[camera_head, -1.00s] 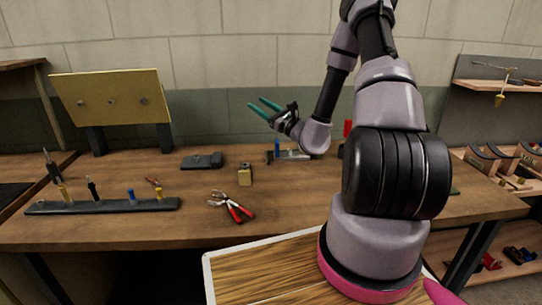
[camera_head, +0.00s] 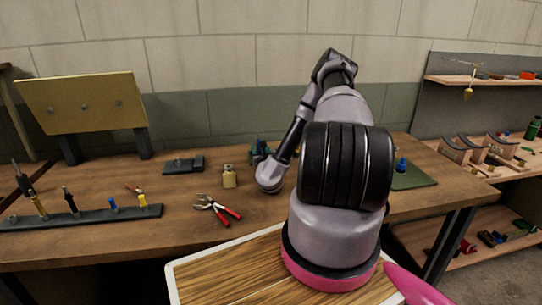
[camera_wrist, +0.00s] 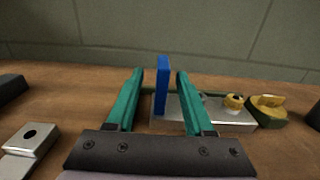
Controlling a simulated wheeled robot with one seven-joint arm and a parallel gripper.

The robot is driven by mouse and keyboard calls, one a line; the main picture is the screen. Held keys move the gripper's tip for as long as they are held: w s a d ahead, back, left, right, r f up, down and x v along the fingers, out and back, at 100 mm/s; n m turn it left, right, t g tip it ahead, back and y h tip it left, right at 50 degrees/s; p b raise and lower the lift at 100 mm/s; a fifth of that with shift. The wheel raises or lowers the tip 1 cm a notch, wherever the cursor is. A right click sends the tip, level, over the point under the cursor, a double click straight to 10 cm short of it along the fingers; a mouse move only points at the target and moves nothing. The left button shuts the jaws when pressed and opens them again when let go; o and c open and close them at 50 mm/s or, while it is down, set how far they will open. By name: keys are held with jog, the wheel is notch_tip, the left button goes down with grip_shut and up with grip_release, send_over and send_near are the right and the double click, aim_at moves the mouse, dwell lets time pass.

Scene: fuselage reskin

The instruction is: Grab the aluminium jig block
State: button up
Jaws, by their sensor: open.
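A silver metal block (camera_wrist: 225,116), which looks like the aluminium jig block, lies on the bench in the wrist view. A blue upright bar (camera_wrist: 162,85) stands at its left end, and yellow fittings sit at its right. My gripper (camera_wrist: 159,78) is open, with its teal fingers on either side of the blue bar in the picture. Contact cannot be told. In the head view my gripper (camera_head: 261,148) is low over the back of the bench, and my arm hides most of the block there.
Red-handled pliers (camera_head: 217,209), a dark device (camera_head: 184,164) and a tool rack (camera_head: 85,216) are on the wooden bench (camera_head: 190,235). The wall stands behind.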

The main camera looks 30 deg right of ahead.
jog(key=x, duration=0.5)
jog(key=shift+d, duration=0.15)
grip_shut()
dwell(1.2)
